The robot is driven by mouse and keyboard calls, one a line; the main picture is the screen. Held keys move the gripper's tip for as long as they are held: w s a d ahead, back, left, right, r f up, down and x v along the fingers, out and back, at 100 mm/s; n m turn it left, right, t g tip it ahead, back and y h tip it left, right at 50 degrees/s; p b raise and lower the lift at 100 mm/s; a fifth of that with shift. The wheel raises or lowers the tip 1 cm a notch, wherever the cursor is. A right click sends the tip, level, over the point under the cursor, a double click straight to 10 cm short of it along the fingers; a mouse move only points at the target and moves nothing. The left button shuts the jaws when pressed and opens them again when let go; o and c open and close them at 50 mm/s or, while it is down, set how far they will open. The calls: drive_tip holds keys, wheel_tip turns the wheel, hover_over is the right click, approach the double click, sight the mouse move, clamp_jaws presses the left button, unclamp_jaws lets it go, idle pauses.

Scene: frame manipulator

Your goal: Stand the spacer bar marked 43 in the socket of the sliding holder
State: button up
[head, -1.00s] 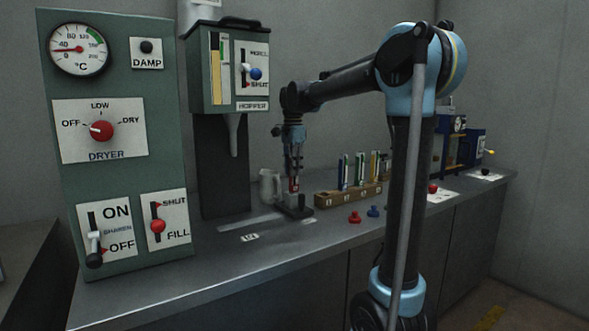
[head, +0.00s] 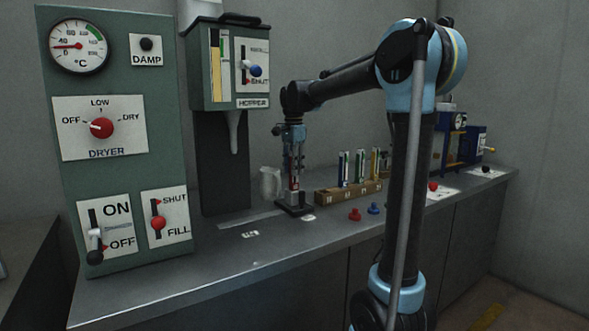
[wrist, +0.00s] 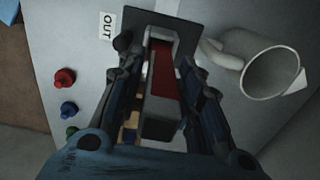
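A bar with a red face and pale grey ends (wrist: 163,82) stands in the dark holder, upright in the head view, where a little red (head: 293,182) shows. Its number cannot be read. My gripper (wrist: 168,62) is around it, one finger on each side, apparently with narrow gaps, so it looks open. In the head view my gripper (head: 293,192) is low over the holder. The holder's dark base (head: 295,209) rests on the bench; it also shows in the wrist view (wrist: 190,32). The socket and the bar's foot are hidden.
A wooden rack (head: 330,197) with several coloured bars stands to the right. A pale jug (head: 269,183) is close behind on the left. Red (head: 355,214) and blue (head: 374,208) knobbed pieces are in front of the rack. An OUT label (wrist: 107,26) lies beside the holder.

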drive_tip(key=shift+r, duration=0.1)
wheel_tip(320, 180, up, 12)
drive_tip(key=shift+f, duration=0.2)
drive_tip(key=s+d+f+n, duration=0.6)
drive_tip(key=s+d+f, duration=0.9)
drive_tip(key=s+d, duration=0.15)
drive_tip(key=s+d+f+n+t, duration=0.1)
drive_tip(key=s+d+f+n, duration=0.1)
drive_tip(key=s+f, duration=0.5)
drive_tip(key=s+d+f+n+t, duration=0.1)
drive_tip(key=s+d+f+n, duration=0.2)
drive_tip(key=s+f, duration=0.5)
wheel_tip(320, 180, down, 7)
drive_tip(key=shift+s+d, duration=0.2)
drive_tip(key=shift+s, duration=0.05)
drive_tip(key=shift+w+f, duration=0.2)
drive_tip(key=shift+w, duration=0.25)
